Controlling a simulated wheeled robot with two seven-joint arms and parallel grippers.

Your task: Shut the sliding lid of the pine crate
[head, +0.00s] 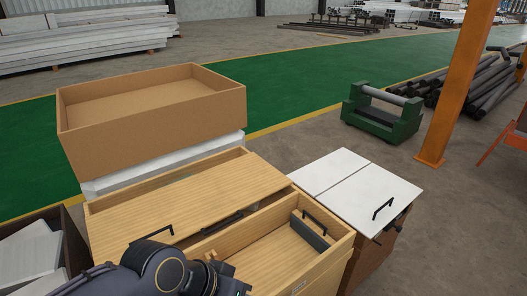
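The pine crate (97,228) stands in the lower middle of the head view. Its flat pine lid (195,195) covers much of the top, with a dark handle (150,236) near its front left. A narrow dark gap shows along the lid's far edge. In front to the right is an open pine compartment (265,252), with a dark grey bar and a black handle (315,222) at its right end. Part of my dark arm covers the front left of the crate. Neither of my grippers shows, so any contact with the lid cannot be seen.
An open tan box (150,115) stands on a white block (160,163) behind the crate. A white-topped box (355,190) with a black handle stands to the right. A bin with pale blocks (28,255) is at left. An orange post (458,85) rises at right.

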